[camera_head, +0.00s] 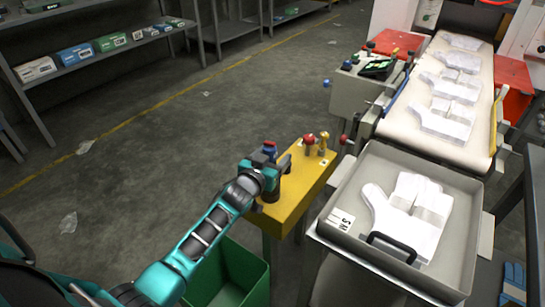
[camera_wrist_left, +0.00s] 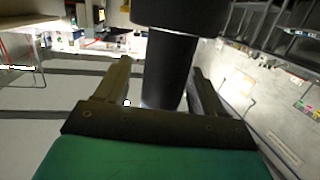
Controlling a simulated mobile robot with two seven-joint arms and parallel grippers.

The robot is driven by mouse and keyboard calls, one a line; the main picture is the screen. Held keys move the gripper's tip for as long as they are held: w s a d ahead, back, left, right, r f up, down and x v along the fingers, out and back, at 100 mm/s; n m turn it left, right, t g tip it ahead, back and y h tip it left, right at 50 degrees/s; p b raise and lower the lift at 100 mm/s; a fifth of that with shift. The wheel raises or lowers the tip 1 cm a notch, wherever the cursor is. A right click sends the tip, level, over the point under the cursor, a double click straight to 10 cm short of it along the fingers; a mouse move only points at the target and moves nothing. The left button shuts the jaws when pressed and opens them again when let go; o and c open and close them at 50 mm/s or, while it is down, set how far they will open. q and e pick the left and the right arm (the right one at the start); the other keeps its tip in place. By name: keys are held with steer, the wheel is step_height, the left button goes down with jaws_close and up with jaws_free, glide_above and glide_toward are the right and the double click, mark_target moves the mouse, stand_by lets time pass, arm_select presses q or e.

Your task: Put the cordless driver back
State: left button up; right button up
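My left gripper (camera_head: 272,170) is over the near-left end of a yellow stand (camera_head: 302,188). A dark tool with blue and red parts (camera_head: 270,149), which looks like the cordless driver, is at the gripper and partly hidden by it. In the left wrist view, its black handle (camera_wrist_left: 168,70) stands between the two fingers of the left gripper (camera_wrist_left: 163,88), under a wider dark part. A gap shows between the handle and the left finger, so the fingers look open around it. My right gripper is in neither view.
A grey tray (camera_head: 345,228) with white gloves is to the right, below a conveyor (camera_head: 400,125). A green bin (camera_head: 240,278) is below my arm. Floor at left is open.

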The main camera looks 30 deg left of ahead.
arm_select(q)
steer(key=shift+r, duration=0.15)
steer(key=shift+s, duration=0.1)
steer(key=s+r+p, duration=0.2)
steer(key=s+p, duration=0.1)
steer(key=s, duration=0.8)
steer(key=s+d+f+m+g+h, duration=0.1)
steer(key=s+d+f+g, duration=0.1)
steer(key=s+d, duration=0.4)
steer(key=s+d+f+m+g+h, duration=0.1)
steer(key=s+d+f+g+h, duration=0.1)
steer(key=s+d, duration=0.4)
steer(key=s+f+g, duration=0.1)
steer(key=s+f, duration=0.1)
steer(key=s, duration=0.1)
steer(key=shift+s+f+m, duration=0.2)
steer(key=shift+s+m, duration=0.15)
steer(key=shift+m, duration=0.05)
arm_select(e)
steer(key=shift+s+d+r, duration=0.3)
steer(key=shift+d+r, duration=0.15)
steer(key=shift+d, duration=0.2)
